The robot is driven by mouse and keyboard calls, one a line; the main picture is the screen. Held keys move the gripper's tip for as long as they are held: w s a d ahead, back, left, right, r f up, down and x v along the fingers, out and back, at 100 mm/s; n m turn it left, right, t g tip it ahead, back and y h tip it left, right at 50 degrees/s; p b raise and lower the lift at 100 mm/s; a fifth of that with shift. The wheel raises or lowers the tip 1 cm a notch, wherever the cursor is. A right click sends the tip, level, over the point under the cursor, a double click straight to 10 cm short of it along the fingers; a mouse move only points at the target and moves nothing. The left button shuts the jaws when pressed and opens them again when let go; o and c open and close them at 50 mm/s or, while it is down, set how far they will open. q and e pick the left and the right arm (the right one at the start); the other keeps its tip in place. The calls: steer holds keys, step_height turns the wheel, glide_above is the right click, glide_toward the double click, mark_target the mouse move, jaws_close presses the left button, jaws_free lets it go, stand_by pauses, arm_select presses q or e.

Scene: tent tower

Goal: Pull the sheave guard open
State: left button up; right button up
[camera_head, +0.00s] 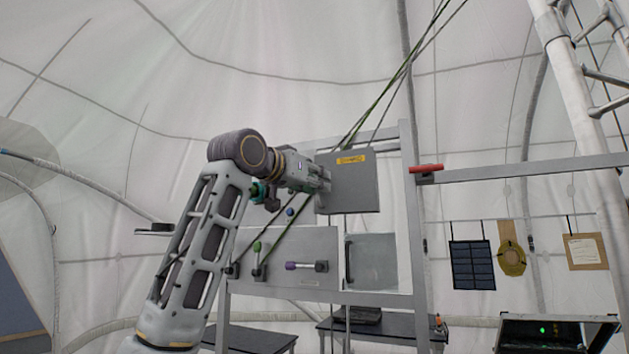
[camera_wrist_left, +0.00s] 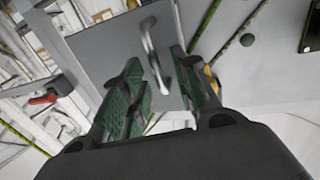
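The sheave guard (camera_head: 352,185) is a grey panel with a yellow label near its top edge, mounted high on the metal frame. It also shows in the left wrist view as a grey plate (camera_wrist_left: 105,45) with a curved metal handle (camera_wrist_left: 154,58). My left gripper (camera_head: 322,178) is at the guard's left side. In the left wrist view, my left gripper (camera_wrist_left: 162,68) has its green-padded fingers apart, with the handle between them and a gap visible on both sides. My right gripper is in neither view.
Green ropes (camera_head: 376,103) run diagonally past the guard. A red handle (camera_head: 426,168) sits on the crossbar at right.

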arm_select(q)
jaws_close()
stand_by(0.5)
